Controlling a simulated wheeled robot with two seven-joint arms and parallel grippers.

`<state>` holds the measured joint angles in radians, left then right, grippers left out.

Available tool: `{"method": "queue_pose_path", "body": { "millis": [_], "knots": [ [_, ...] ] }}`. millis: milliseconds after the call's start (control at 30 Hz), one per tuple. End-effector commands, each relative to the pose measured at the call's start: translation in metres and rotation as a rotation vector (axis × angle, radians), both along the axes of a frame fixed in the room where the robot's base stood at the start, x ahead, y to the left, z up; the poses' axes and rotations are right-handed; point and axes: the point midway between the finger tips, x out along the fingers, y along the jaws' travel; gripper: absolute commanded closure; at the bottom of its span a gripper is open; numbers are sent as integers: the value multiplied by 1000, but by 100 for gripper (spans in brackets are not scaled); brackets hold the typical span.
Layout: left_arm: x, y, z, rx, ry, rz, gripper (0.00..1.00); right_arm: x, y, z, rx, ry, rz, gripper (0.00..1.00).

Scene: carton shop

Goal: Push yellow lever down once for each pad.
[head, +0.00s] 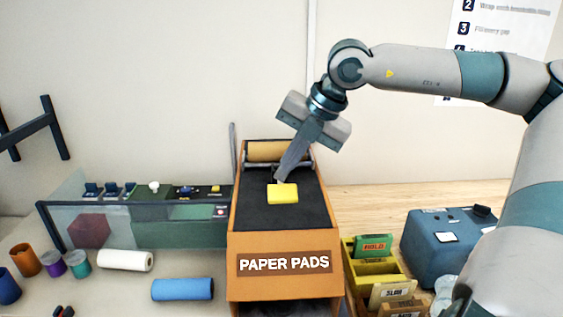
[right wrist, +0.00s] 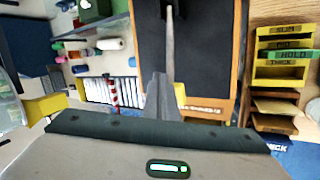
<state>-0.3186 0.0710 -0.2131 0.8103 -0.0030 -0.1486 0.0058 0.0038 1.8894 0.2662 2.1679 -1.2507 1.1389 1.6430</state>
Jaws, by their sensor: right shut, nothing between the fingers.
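The yellow lever (head: 283,193) shows as a yellow block over the dark top of the orange PAPER PADS dispenser (head: 290,283). My right gripper (head: 278,178) is shut and empty, its fingers pointing down just behind the yellow block. I cannot tell whether they touch. In the right wrist view the shut fingers (right wrist: 165,82) reach over the dark top, with a small yellow patch beside them. The lever's arm is mostly hidden. No loose paper pad shows clearly. My left gripper is out of view.
A brown roll (head: 277,151) lies at the dispenser's back. A yellow rack (head: 367,270) with a green HOLD card (head: 373,246) and a blue box (head: 450,238) stand right. White (head: 125,260) and blue rolls (head: 182,289) lie left, before a clear panel and green machine.

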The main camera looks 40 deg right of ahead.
Motion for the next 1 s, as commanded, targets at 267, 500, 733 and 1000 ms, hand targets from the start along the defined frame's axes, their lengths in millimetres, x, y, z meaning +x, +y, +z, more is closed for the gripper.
{"method": "queue_pose_path", "body": {
  "millis": [267, 500, 733, 1000],
  "knots": [
    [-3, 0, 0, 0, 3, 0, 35, -1, 1, -1, 1, 3, 1, 100],
    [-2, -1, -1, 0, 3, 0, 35, -1, 1, -1, 1, 3, 1, 100],
    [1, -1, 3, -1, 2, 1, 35, 0, 0, 4, 1, 3, 1, 100],
    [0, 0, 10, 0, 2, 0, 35, 5, -4, 16, 0, 3, 1, 100]
  ]
}}
